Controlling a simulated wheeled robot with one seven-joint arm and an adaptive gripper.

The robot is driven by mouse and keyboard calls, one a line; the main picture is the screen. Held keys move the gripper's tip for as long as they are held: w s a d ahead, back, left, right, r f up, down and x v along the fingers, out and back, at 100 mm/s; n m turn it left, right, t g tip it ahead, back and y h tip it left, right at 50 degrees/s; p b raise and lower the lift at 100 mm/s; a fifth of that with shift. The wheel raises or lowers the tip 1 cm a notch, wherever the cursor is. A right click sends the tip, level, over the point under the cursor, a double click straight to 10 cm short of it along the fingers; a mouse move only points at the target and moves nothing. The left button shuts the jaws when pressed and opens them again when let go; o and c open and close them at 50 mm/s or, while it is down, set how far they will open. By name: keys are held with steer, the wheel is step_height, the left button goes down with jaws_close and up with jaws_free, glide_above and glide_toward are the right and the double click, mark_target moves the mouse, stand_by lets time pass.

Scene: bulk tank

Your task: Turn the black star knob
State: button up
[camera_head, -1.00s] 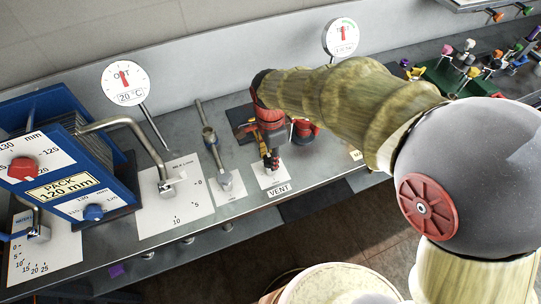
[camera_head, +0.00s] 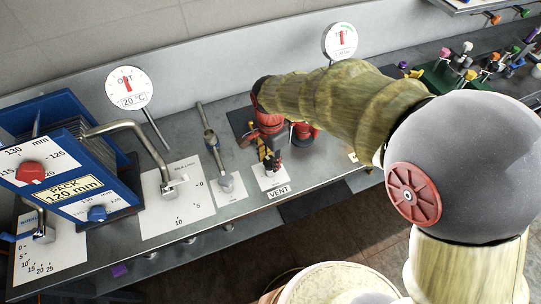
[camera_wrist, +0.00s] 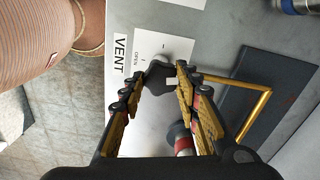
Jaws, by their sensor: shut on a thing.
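The black star knob (camera_wrist: 157,84) shows in the wrist view above a white plate (camera_wrist: 160,46) marked OPEN, beside the VENT label (camera_wrist: 121,50). My gripper (camera_wrist: 161,74) has one finger on each side of the knob and is shut on it. A small pale square shows by the knob near the right finger. In the head view my gripper (camera_head: 271,161) reaches down to the VENT plate (camera_head: 268,182) on the bench, and the knob is mostly hidden by the fingers there.
A bent brass rod (camera_wrist: 266,100) stands close to the right finger in the wrist view. In the head view a steel lever (camera_head: 211,140) stands left of my gripper, and the blue plate pack (camera_head: 90,160) is farther left. The bench front edge is near.

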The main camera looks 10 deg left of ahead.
steer(key=n+p, duration=0.2)
steer(key=n, duration=0.1)
steer(key=shift+r+n, duration=0.1)
steer(key=shift+n, duration=0.2)
steer(key=n+p, duration=0.2)
steer(key=n, duration=0.1)
steer(key=shift+n, duration=0.3)
steer(key=n+p, duration=0.3)
steer(key=n, duration=0.3)
steer(key=n+p, duration=0.1)
steer(key=n, duration=0.3)
steer(key=n+p, duration=0.1)
steer(key=n, duration=0.2)
steer(key=shift+n+p, duration=0.3)
steer(key=n+p, duration=0.1)
steer(key=n, duration=0.5)
steer(key=shift+n, duration=0.3)
steer(key=o, duration=1.1)
